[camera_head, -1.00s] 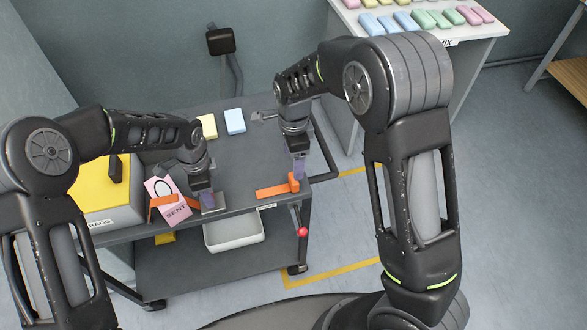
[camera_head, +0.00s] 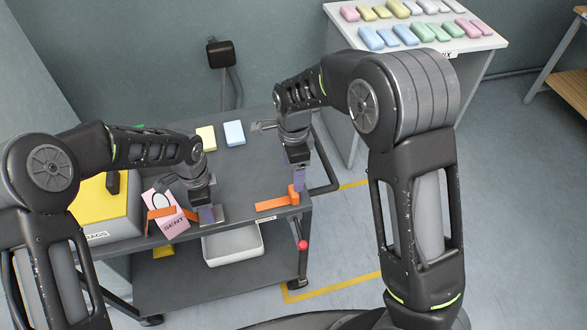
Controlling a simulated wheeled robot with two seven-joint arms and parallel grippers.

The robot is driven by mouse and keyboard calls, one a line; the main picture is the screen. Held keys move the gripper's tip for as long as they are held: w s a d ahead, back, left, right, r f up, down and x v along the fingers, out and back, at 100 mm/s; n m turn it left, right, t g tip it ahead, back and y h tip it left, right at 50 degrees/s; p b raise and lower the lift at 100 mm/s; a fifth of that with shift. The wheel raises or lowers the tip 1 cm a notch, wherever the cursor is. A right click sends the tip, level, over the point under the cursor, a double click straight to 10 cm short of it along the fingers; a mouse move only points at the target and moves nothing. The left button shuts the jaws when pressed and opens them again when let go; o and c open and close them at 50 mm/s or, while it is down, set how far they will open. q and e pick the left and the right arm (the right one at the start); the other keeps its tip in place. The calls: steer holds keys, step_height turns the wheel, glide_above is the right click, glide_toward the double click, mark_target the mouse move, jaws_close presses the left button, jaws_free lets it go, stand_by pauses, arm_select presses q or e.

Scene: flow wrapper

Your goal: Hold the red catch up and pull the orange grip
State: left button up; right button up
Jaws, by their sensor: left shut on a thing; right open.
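The orange grip (camera_head: 271,204) is a flat bar with an upright block at its right end, by the front right of the dark cart top. My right gripper (camera_head: 298,183) is open just above and behind that block; I cannot tell whether they touch. My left gripper (camera_head: 207,216) points down at the front edge, over a small metal plate (camera_head: 220,213). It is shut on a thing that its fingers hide. A red ball-shaped knob (camera_head: 303,245), possibly the red catch, shows below the cart's front right corner. Nothing is gripping this knob.
A yellow block (camera_head: 206,138) and a blue block (camera_head: 234,133) lie at the back. A yellow-topped box (camera_head: 103,210) stands left.

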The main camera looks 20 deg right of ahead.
arm_select(q)
steer(key=o, duration=1.4)
steer(key=shift+r, duration=0.55)
arm_select(e)
steer(key=shift+f, duration=0.25)
arm_select(q)
step_height(320, 180, up, 7)
steer(key=shift+f+b, duration=0.15)
steer(key=shift+b, duration=0.75)
arm_select(e)
steer(key=shift+f, duration=0.7)
